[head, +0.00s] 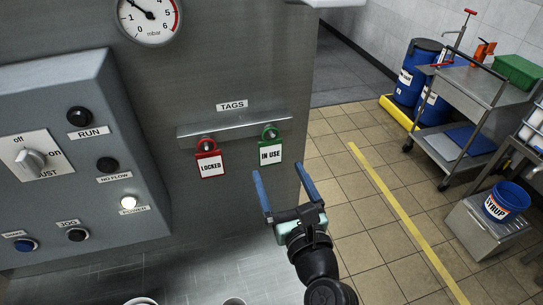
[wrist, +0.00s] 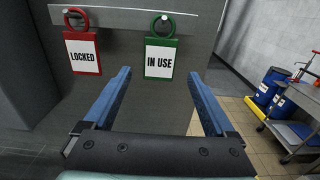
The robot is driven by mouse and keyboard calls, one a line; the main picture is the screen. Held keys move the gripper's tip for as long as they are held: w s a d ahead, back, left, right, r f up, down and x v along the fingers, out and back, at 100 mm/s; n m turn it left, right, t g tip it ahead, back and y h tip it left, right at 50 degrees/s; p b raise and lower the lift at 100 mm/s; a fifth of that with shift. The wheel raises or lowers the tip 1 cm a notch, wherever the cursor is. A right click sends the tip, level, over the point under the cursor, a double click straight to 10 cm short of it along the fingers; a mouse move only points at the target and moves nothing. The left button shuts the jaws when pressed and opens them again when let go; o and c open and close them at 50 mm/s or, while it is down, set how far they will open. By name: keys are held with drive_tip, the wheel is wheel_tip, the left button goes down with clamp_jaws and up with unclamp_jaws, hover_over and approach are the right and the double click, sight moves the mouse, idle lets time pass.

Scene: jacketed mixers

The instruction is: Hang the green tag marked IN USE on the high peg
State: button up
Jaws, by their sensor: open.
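The green tag marked IN USE (head: 270,153) hangs by its green ring from a peg at the right end of a metal rail (head: 235,124), under the TAGS label. In the wrist view the green tag (wrist: 160,61) is upright, straight ahead between my fingers. My gripper (head: 278,168) has two blue fingers spread apart with nothing between them. In the wrist view my gripper (wrist: 159,74) points at the tag, with the fingertips apart from it. I cannot make out a separate high peg in either view.
A red LOCKED tag (head: 209,163) hangs left of the green one. A control panel (head: 80,165) juts out at the left, below a pressure gauge (head: 149,16). Open tiled floor lies to the right, with a cart (head: 455,140) and blue drums (head: 416,72) behind it.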

sight(271, 152)
drive_tip(key=shift+p+x, duration=0.35)
drive_tip(key=shift+x, duration=2.95)
drive_tip(key=shift+c, duration=0.2)
drive_tip(key=c, duration=0.8)
drive_tip(key=shift+r, duration=0.1)
drive_tip(key=shift+r+p, duration=0.4)
drive_tip(key=shift+p, duration=0.3)
drive_tip(key=shift+p+v, duration=0.5)
drive_tip(key=shift+v, duration=2.55)
